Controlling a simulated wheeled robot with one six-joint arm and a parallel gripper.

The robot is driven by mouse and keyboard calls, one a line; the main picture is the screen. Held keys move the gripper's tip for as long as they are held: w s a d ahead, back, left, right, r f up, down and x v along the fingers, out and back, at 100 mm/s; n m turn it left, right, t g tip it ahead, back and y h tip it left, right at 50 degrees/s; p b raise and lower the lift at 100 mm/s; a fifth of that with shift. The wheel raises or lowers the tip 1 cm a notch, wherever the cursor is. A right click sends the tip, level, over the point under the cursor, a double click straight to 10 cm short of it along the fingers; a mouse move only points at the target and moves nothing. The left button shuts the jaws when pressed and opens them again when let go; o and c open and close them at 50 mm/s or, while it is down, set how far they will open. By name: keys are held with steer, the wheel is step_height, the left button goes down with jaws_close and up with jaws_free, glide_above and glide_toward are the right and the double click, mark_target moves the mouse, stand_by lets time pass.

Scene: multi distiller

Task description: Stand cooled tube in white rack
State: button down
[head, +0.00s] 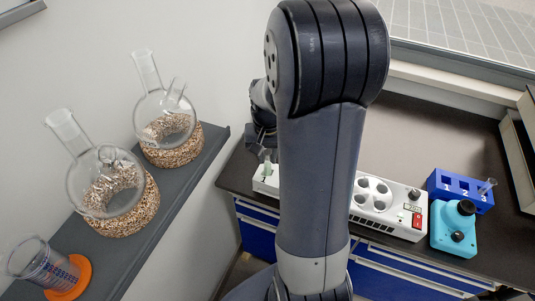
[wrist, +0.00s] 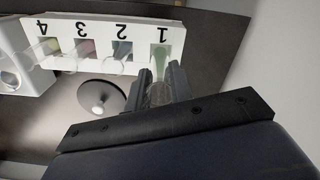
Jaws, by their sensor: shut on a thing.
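The white rack (wrist: 205,38) spans the top of the wrist view, its numbers 4, 3, 2 and 1 upside down. My gripper (wrist: 159,80) is shut on a clear tube (wrist: 160,95) with green contents, which lines up with the opening marked 1. I cannot tell how deep the tube sits there. Pale tubes show at openings 4, 3 and 2, the one at 3 (wrist: 86,47) pinkish. In the head view, my arm hides most of the white rack (head: 262,184); my gripper (head: 262,143) is above its left end.
A white block with round wells (head: 385,222) and a red switch stands right of my arm. Beyond it are a blue numbered rack (head: 462,190) holding a tube and a turquoise device (head: 453,238). A wall shelf (head: 180,205) with glass flasks is at left.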

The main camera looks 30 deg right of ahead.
mark_target(267, 165)
steer(key=shift+f+b, duration=1.5)
steer(key=shift+f, duration=0.6)
steer(key=c, duration=1.2)
jaws_free()
step_height(267, 165, up, 7)
steer(key=p, duration=0.6)
steer(key=shift+r, duration=0.1)
steer(key=shift+f, duration=0.25)
